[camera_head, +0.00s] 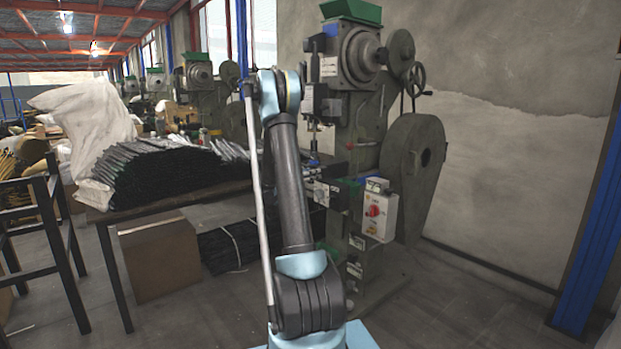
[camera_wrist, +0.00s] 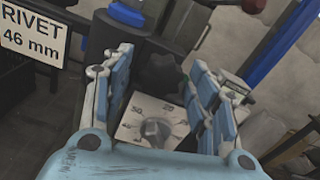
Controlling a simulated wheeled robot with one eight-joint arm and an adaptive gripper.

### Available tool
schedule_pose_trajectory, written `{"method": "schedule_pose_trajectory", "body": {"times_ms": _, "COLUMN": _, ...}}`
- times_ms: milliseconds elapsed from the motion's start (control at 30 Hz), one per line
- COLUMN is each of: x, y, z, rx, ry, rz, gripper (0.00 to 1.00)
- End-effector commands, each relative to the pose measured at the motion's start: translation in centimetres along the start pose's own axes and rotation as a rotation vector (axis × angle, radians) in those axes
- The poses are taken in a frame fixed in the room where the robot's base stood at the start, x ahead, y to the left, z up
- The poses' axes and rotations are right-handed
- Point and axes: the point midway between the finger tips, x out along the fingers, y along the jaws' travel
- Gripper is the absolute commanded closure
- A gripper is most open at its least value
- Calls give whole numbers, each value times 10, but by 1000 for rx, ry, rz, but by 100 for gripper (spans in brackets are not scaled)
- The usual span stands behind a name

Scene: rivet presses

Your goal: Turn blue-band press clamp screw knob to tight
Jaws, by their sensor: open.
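In the wrist view, my gripper (camera_wrist: 161,60) is open, with its two blue-padded fingers spread and nothing held between them. A dark, lobed knob (camera_wrist: 160,76), which looks like the clamp screw knob, shows between the fingers; I cannot tell how far it is from them. Nearer, a grey dial knob (camera_wrist: 155,129) sits on a light plate with numbers. The press (camera_head: 360,110) stands behind my arm in the head view, with a blue part (camera_head: 331,30) near its top. The knob and my gripper are not clear there, as my arm covers that area.
A "RIVET 46 mm" sign (camera_wrist: 32,33) is at the left in the wrist view, and a blue bar (camera_wrist: 278,45) at the right. A red-knobbed control box (camera_head: 379,212) is on the press. A table with dark strips (camera_head: 150,172) stands left of my arm.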

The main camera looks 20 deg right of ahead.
Motion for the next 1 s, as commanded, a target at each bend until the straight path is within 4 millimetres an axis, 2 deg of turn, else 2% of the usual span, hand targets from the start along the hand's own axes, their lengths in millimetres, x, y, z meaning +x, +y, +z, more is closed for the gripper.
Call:
{"method": "schedule_pose_trajectory", "body": {"times_ms": 267, "x": 2, "y": 0, "z": 0, "rx": 0, "ry": 0, "rz": 0, "gripper": 46}}
{"method": "schedule_pose_trajectory", "body": {"times_ms": 467, "x": 1, "y": 0, "z": 0, "rx": 0, "ry": 0, "rz": 0, "gripper": 89}}
{"method": "schedule_pose_trajectory", "body": {"times_ms": 767, "x": 1, "y": 1, "z": 0, "rx": 13, "ry": 0, "rz": 1, "gripper": 90}}
{"method": "schedule_pose_trajectory", "body": {"times_ms": 1000, "x": 1, "y": 1, "z": 0, "rx": 106, "ry": 0, "rz": 2, "gripper": 90}}
